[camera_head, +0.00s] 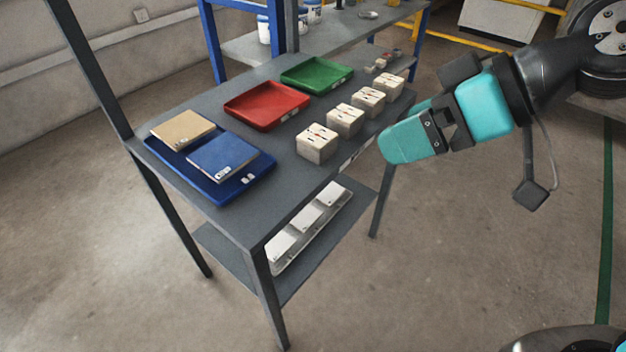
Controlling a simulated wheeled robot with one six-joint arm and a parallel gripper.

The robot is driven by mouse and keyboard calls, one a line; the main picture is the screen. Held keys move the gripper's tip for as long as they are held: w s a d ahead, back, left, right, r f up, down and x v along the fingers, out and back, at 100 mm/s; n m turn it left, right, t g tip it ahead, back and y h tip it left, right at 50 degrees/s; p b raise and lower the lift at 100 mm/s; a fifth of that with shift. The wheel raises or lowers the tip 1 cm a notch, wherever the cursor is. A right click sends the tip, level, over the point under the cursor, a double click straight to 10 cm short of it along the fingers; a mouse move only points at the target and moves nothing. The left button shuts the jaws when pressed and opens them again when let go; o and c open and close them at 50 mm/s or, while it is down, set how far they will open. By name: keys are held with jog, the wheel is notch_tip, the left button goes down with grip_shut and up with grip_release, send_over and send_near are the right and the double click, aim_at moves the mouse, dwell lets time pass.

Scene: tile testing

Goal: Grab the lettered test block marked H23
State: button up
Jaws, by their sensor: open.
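Several cream test blocks stand in a row along the right edge of the grey table. The nearest block (317,143) is at the front of the row, then a second block (345,120), a third block (368,101) and the farthest block (386,86). They bear small dark and red marks on top, too small to read, so I cannot tell which one is H23. My gripper (385,146), teal, is at the right of the table, just beyond its edge and apart from the blocks. It is open and nothing shows in it.
A blue tray (226,192) holds a tan tile (183,129) and a blue tile (222,158). A red tray (267,104) and a green tray (316,74) lie behind, empty. A lower shelf (238,265) holds white pieces. Dark posts rise at the table's left and back.

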jog(key=w+f+t+y+b, duration=0.1)
jog(key=w+f+t+b, duration=0.1)
jog(key=w+f+b, duration=0.4)
jog(key=t+y+b, duration=0.2)
jog(key=t, duration=0.2)
send_near(317, 141)
jog(key=p+x, duration=0.1)
jog(key=x, duration=0.1)
jog(key=p+x, duration=0.1)
jog(key=x, duration=0.1)
jog(key=f+p+x, duration=0.1)
jog(key=x, duration=0.1)
jog(key=shift+w+d, duration=0.3)
jog(key=shift+d, duration=0.1)
jog(key=x, duration=0.5)
jog(key=shift+w+f+p, duration=0.3)
jog(key=shift+w, duration=0.05)
jog(key=c, duration=1.1)
jog(key=shift+c, duration=0.7)
